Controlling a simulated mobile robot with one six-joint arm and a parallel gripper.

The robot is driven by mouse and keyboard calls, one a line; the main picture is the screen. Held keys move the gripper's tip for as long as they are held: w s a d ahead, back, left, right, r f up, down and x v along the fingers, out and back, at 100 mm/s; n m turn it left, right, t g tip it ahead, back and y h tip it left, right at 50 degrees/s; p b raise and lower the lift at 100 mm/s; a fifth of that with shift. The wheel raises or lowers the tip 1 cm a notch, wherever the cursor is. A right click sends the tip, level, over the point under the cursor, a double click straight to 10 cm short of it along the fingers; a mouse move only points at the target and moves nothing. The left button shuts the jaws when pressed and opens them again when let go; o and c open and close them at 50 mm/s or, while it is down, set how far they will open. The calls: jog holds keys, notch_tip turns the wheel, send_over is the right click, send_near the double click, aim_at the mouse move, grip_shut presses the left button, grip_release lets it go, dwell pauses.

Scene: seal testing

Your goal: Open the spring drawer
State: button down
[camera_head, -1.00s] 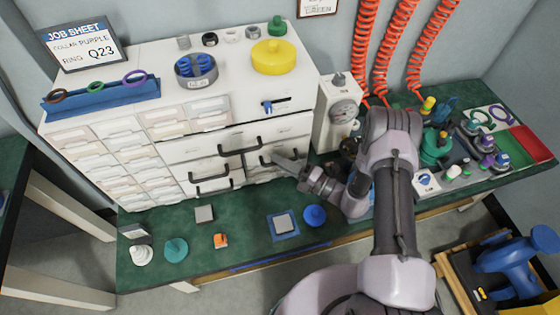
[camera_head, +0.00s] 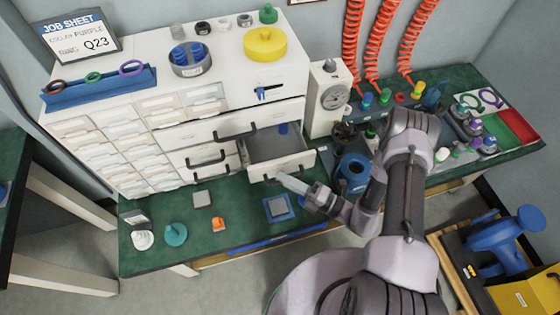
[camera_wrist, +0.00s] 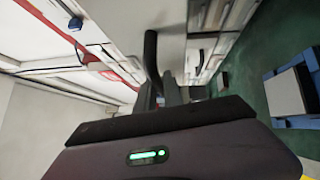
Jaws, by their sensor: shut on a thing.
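The spring drawer (camera_head: 274,143) is a white drawer at the lower right of the white cabinet, pulled out. Its grey inside shows, with a small blue part (camera_head: 284,128) standing near the back. My gripper (camera_head: 284,178) is at the drawer's front, shut on its dark handle. In the wrist view the dark fingers (camera_wrist: 172,92) meet a black bar handle (camera_wrist: 151,55) on a white front. The exact grip on the handle is partly hidden by the gripper body.
Closed drawers with black handles (camera_head: 206,160) are left of it. On the green bench in front lie a blue-edged grey pad (camera_head: 278,208), an orange part (camera_head: 218,224) and a teal part (camera_head: 175,234). A blue container (camera_head: 352,174) stands close right of my gripper.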

jog(key=shift+s+d+p, duration=0.1)
jog(key=shift+s+d, duration=0.15)
jog(key=shift+s, duration=0.7)
jog(key=shift+s+d+p, duration=0.1)
jog(key=shift+s+d, duration=0.2)
jog(key=shift+s, duration=0.6)
jog(key=shift+s+d+p, duration=0.1)
jog(key=shift+s+d, duration=0.15)
jog(key=shift+s, duration=0.7)
jog(key=c, duration=1.7)
grip_release()
jog(key=shift+c, duration=0.2)
jog(key=shift+d, duration=0.1)
jog(key=p+v, duration=0.1)
jog(key=v, duration=1.6)
jog(key=shift+s+p, duration=0.2)
jog(key=shift+p, duration=0.2)
jog(key=shift+r, duration=0.1)
